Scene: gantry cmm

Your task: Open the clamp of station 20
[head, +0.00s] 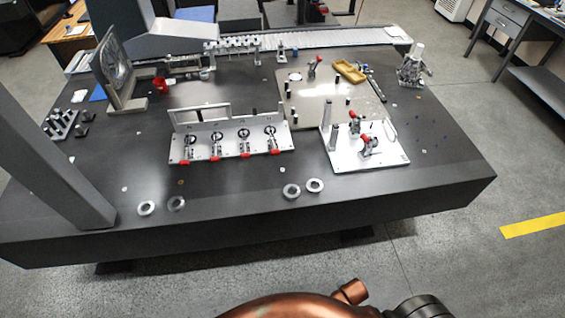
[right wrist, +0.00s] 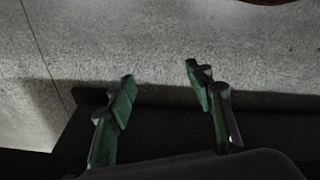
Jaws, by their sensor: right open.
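A silver fixture plate (head: 232,150) lies on the dark table and carries several toggle clamps with red handles in a row. Its small labels are too small to read, so I cannot tell which clamp is station 20. The leftmost clamp (head: 187,153) and the rightmost clamp (head: 274,150) have their red handles low at the plate's front edge. A second pale plate (head: 385,156) to the right carries more red-handled clamps. My right gripper (right wrist: 160,78) is open and empty in the right wrist view, above grey floor, with no clamp in view. My left gripper is not in view.
Metal rings (head: 315,185) lie near the front edge. A grey slanted column (head: 55,160) stands at the left. A beige plate (head: 325,108) and a yellow tray (head: 350,71) are farther back.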

